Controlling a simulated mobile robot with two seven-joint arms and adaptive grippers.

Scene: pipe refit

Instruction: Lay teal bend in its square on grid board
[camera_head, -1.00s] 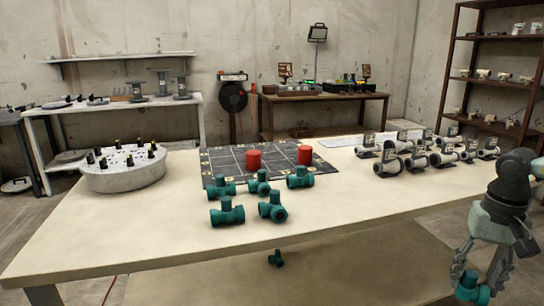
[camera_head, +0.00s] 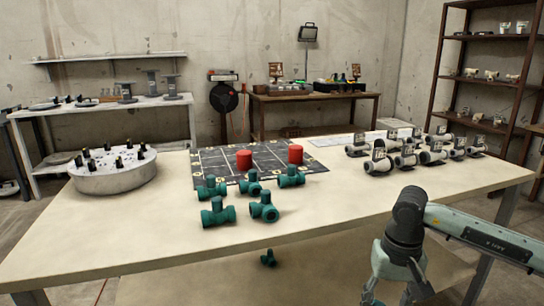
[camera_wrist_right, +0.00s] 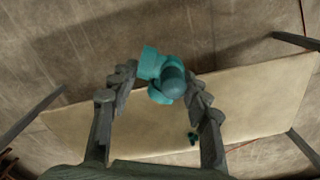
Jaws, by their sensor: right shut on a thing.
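My right gripper (camera_head: 392,300) hangs in front of the table's right front side, its fingertips cut off by the lower edge of the head view. In the right wrist view the right gripper (camera_wrist_right: 160,90) is shut on a teal pipe fitting, the teal bend (camera_wrist_right: 160,76), held between both fingers; its exact shape is partly hidden. The dark grid board (camera_head: 212,160) lies flat on the table, well to the left of and beyond the gripper. My left gripper is not in view.
Several teal fittings (camera_head: 218,213) stand at the grid board's near edge and in front of it. Another (camera_head: 268,258) lies below the table's front edge. A round grey plate (camera_head: 115,172) is at left; several grey pipe pieces (camera_head: 408,153) stand at right. The tabletop's front right (camera_head: 345,205) is clear.

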